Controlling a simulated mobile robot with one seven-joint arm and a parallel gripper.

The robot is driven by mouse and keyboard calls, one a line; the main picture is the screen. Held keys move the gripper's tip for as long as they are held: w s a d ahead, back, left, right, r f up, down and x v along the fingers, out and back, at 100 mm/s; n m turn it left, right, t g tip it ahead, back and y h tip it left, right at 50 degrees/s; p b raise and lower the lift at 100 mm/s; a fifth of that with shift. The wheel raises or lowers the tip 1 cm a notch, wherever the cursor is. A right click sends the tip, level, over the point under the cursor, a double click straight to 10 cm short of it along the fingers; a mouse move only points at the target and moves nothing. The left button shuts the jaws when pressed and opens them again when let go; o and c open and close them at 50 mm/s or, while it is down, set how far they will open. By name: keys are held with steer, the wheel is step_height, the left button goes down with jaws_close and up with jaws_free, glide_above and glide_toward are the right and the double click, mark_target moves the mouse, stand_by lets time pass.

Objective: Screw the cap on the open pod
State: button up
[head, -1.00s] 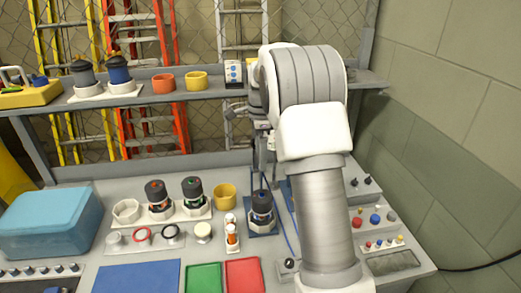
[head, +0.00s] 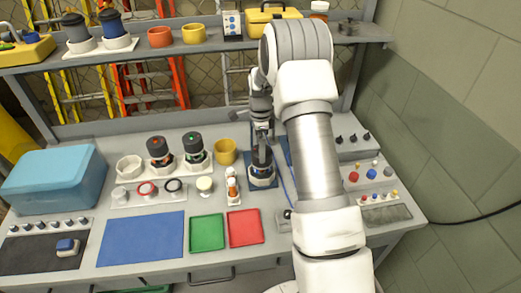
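A dark pod with a white lower part (head: 262,175) stands upright on a blue base on the bench, near the middle. My gripper (head: 262,152) is directly above it, pointing down, with its fingers at or close to the pod's top. The fingers and the arm hide that top, so I cannot tell whether a cap is there or whether the fingers are shut. Two more dark-topped pods stand on a white holder to the left, one with a red mark (head: 157,149) and one with a green mark (head: 193,147). A pale round cap-like piece (head: 205,184) lies in front of them.
A white bottle with an orange band (head: 232,186) and a yellow cup (head: 225,151) stand close left of the pod. Ring pieces (head: 146,188) lie on a white strip. A control panel (head: 371,175) is at right, with green (head: 207,232) and red (head: 245,227) trays in front.

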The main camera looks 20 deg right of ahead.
steer(key=shift+f, duration=1.15)
steer(key=c, duration=0.9)
steer(key=shift+c, duration=0.2)
steer(key=m, duration=0.3)
steer(key=shift+m+b, duration=0.3)
steer(key=shift+b, duration=0.1)
steer(key=m, duration=0.6)
steer(key=o, duration=0.9)
steer(key=shift+s+a, duration=0.1)
steer(key=shift+o, duration=0.2)
